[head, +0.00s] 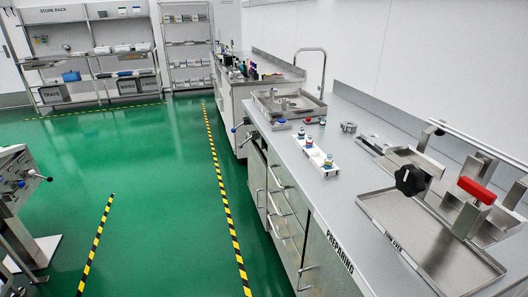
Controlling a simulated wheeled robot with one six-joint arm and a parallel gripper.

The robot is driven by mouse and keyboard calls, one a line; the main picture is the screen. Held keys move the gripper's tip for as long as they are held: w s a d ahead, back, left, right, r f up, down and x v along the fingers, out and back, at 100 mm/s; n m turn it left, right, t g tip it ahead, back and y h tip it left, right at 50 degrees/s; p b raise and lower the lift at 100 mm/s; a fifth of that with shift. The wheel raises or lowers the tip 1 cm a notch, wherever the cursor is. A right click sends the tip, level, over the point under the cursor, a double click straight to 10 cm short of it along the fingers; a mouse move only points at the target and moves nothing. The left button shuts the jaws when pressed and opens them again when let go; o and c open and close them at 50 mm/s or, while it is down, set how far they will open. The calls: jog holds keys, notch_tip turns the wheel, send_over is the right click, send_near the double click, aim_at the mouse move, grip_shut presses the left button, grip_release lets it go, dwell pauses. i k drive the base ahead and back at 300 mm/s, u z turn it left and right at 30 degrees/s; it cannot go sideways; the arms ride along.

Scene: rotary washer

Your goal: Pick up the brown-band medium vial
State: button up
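Several small vials stand on the grey counter (352,190), some of them in or beside a white holder (318,158). One vial (328,162) is at the holder's near end, and another vial (308,142) is at its far end. A further vial (301,132) stands just behind the holder. They are too small here for me to tell band colours or sizes surely, so I cannot say which is the brown-band medium vial. My gripper is not in view.
A fixture with a black knob (410,180), a red handle (476,190) and a shallow metal tray (432,245) fills the counter's right. A sink (290,104) lies behind the vials. Green floor (165,220) left of the counter is open, with striped tape lines.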

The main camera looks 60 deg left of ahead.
aim_at(322, 124)
jog(key=u, duration=0.85)
jog(key=k, duration=1.15)
jog(key=u, duration=0.35)
jog(key=i, duration=0.85)
jog(key=u, duration=0.85)
jog(key=k, duration=0.5)
jog(key=u, duration=1)
jog(key=i, duration=1.75)
jog(key=u, duration=0.05)
